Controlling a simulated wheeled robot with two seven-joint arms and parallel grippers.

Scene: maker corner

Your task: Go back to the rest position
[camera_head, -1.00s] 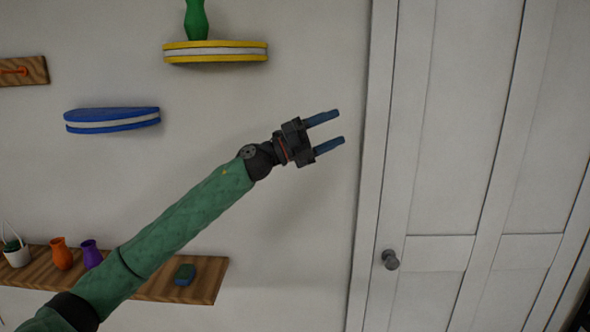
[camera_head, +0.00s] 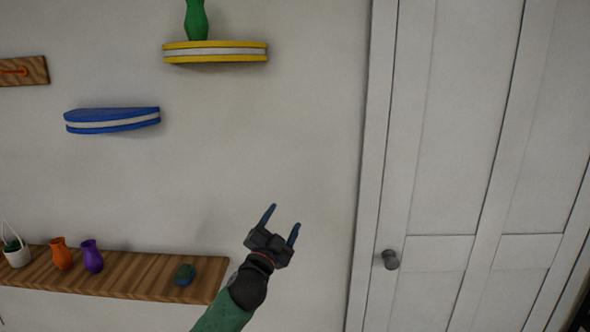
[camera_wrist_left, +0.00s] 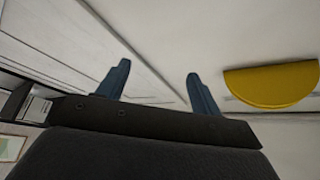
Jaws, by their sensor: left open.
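My left gripper (camera_head: 282,225) is open and empty in the head view, its two blue fingers apart and pointing up. It is in front of the white wall, right of the wooden shelf's end and left of the door frame. In the left wrist view its fingers (camera_wrist_left: 158,85) stand apart with nothing between them. My right gripper is not in view.
A wooden shelf (camera_head: 135,274) holds a white pot (camera_head: 17,256), orange vase (camera_head: 62,254), purple vase (camera_head: 92,257) and small green-blue object (camera_head: 185,274). A blue shelf (camera_head: 112,120) and yellow shelf (camera_head: 215,52) with a green vase (camera_head: 196,20) hang above. A white door (camera_head: 440,180) is right.

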